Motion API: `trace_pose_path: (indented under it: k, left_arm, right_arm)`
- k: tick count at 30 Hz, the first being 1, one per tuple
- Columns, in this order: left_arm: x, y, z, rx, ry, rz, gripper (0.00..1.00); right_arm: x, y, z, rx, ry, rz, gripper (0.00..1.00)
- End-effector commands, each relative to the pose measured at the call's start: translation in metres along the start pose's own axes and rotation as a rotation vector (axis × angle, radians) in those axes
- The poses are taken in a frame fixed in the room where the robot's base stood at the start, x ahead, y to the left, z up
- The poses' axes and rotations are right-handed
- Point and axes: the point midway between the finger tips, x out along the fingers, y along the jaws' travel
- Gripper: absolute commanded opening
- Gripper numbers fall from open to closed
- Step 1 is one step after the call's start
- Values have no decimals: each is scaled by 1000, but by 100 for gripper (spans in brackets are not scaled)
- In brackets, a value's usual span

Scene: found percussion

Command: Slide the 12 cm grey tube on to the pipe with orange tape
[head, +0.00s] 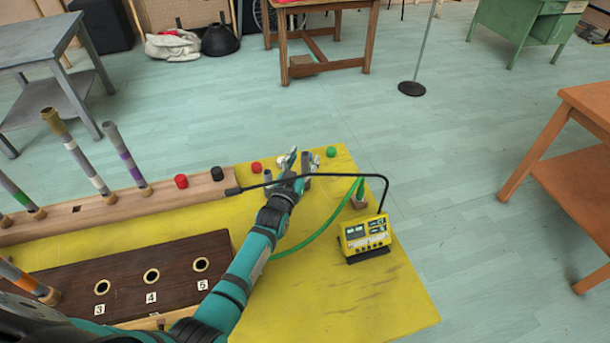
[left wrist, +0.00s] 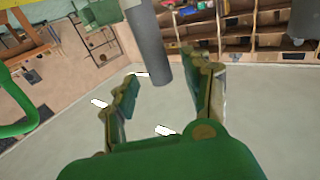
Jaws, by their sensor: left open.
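My left gripper (head: 289,170) is open above the far part of the yellow tabletop (head: 330,290). In the left wrist view a plain grey tube (left wrist: 150,45) comes in from the top and ends between the open fingers (left wrist: 165,100), with gaps on both sides. I cannot judge its length. At the left edge of the head view, a tilted pipe (head: 22,279) has an orange-looking band; its top is cut off by the picture edge. Other pipes carry green (head: 14,190), purple (head: 125,155) and pale bands (head: 80,155).
A yellow meter (head: 365,236) stands right of my left arm, with a black bent rod (head: 350,175) and a green cable (head: 325,228) close by. A dark board with numbered holes (head: 130,265) lies left of the arm. Red, black and green caps line the back.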

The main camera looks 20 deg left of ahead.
Motion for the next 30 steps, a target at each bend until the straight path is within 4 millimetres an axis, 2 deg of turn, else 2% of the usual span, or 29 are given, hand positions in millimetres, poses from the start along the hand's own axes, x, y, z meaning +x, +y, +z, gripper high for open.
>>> trace_pose_path:
  k: [1,3,12,24,30]
  left_arm:
    - [8,0,5,0,2,0,50]
    - [16,0,4,0,1,0,50]
    - [21,0,1,0,-2,0,50]
    - [21,0,1,0,-1,0,0]
    - [21,0,1,0,-1,0,0]
  right_arm:
    - [12,0,1,0,0,0,40]
    - [16,0,1,0,1,0,40]
    - [16,0,1,0,1,0,40]
    - [16,0,1,1,1,0,40]
    - [16,0,1,1,1,0,40]
